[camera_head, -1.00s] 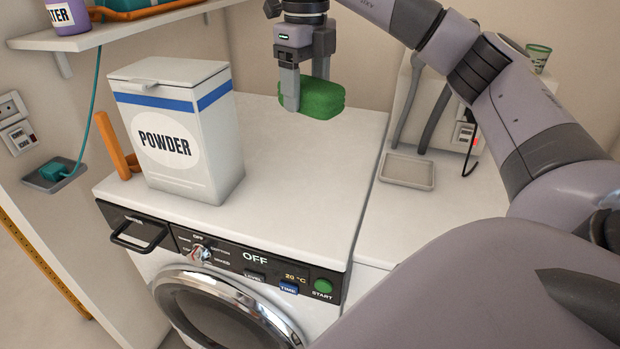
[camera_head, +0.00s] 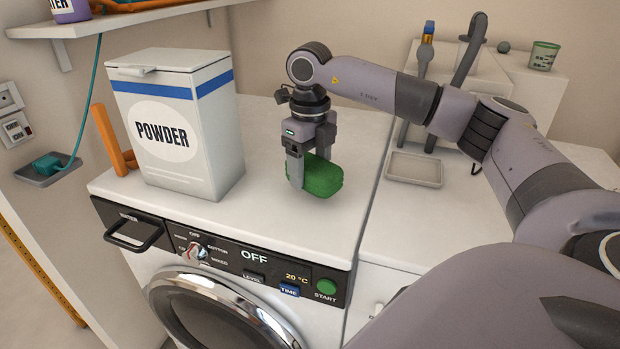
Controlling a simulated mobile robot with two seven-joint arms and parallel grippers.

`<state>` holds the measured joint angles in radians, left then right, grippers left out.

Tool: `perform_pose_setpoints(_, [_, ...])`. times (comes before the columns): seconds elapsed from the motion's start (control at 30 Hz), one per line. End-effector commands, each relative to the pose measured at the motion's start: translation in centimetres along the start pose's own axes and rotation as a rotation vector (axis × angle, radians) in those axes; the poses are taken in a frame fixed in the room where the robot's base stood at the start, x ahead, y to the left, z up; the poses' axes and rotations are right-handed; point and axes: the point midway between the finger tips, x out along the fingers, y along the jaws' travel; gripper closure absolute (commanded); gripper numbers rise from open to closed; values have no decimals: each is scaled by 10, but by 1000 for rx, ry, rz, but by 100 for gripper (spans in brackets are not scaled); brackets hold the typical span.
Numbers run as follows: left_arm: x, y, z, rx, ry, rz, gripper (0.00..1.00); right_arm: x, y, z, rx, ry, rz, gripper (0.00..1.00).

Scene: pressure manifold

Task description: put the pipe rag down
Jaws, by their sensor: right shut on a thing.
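The pipe rag, which I take to be the green folded cloth (camera_head: 324,178), is between the fingers of my right gripper (camera_head: 308,176). The gripper points down and is shut on it. The rag is at or just above the white top of the washing machine (camera_head: 270,215), right of the powder box; I cannot tell for sure whether it touches. The near finger covers the rag's left end. My left gripper does not show.
A white POWDER box (camera_head: 185,172) stands on the machine's left, with an orange item (camera_head: 115,140) behind it. A shallow grey tray (camera_head: 415,170) lies on the counter to the right. The machine's top is clear in front of the rag. A shelf (camera_head: 120,22) hangs at upper left.

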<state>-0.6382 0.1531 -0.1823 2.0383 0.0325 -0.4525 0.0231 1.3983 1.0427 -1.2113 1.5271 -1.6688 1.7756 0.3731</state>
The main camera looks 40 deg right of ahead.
Motion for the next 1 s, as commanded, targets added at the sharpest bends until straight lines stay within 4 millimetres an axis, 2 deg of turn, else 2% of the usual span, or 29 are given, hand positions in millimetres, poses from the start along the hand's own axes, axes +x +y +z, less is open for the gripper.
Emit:
perform_pose_setpoints(0.03, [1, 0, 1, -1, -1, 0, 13, 10, 0, -1, 0, 4, -1, 63])
perform_pose_setpoints(0.17, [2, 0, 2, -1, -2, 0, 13, 24, 0, 0, 0, 2, 0, 63])
perform_pose_setpoints(0.57, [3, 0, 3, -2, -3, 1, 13, 29, 0, 0, 0, 1, 0, 63])
perform_pose_setpoints(0.6, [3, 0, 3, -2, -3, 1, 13, 28, 0, 0, 0, 0, 0, 27])
perform_pose_setpoints(0.67, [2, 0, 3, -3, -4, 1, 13, 28, 0, 0, 0, 0, 0, 8])
perform_pose_setpoints(1.0, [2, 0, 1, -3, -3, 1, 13, 25, 0, 0, 0, 0, 0, 8])
